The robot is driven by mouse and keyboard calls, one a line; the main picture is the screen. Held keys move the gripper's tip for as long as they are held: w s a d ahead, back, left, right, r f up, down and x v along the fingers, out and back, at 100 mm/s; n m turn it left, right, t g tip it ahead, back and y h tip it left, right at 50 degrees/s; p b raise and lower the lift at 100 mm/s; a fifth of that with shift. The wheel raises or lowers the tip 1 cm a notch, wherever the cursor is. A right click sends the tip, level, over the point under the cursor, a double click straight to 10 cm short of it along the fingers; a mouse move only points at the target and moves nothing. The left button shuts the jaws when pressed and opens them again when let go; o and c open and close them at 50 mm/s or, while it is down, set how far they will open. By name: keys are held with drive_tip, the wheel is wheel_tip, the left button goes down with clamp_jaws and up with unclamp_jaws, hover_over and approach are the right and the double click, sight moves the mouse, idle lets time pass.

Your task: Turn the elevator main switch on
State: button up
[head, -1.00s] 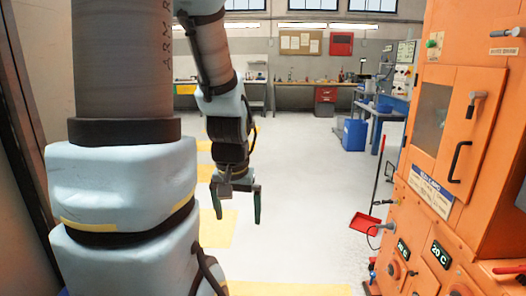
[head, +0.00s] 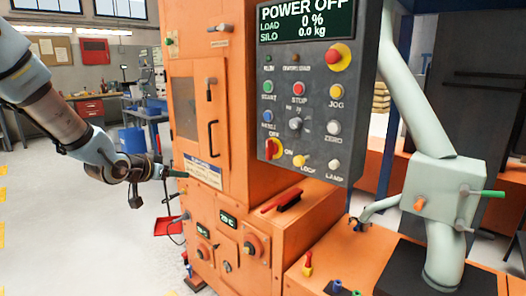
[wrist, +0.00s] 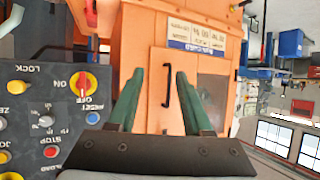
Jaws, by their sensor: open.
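The main switch (head: 273,148) is a red handle on a yellow disc at the lower left of the dark grey control panel (head: 349,95). Its handle stands roughly upright, toward the OFF label, with ON to its lower right. The display (head: 305,22) reads POWER OFF. The switch also shows at the left of the upside-down wrist view (wrist: 84,84). My gripper (head: 180,177) is left of the panel in the head view, in front of the orange machine, apart from the switch. In the wrist view its green fingers (wrist: 158,80) are spread and empty.
The orange cabinet (head: 190,120) with a black door handle stands behind my gripper. A red brush (head: 282,200) lies on the ledge below the panel. A pale pipe with a box (head: 440,190) stands right. Open floor lies left.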

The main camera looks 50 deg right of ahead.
drive_tip(key=s+d+r+m+g+h, duration=0.1)
drive_tip(key=s+d+m+g+h, duration=0.2)
drive_tip(key=d, duration=0.5)
drive_tip(key=m+g+h, duration=0.1)
drive_tip(key=g+h, duration=0.1)
drive_tip(key=h, duration=0.1)
approach(267, 142)
drive_tip(key=d+p, duration=0.2)
drive_tip(key=d, duration=0.5)
drive_tip(key=shift+d+f, duration=0.1)
drive_tip(key=shift+d, duration=0.15)
drive_tip(key=shift+d+f+p, duration=0.1)
drive_tip(key=shift+d+p, duration=0.25)
drive_tip(key=shift+d, duration=0.25)
drive_tip(key=shift+s, duration=0.1)
drive_tip(key=shift+c, duration=0.3)
clamp_jaws()
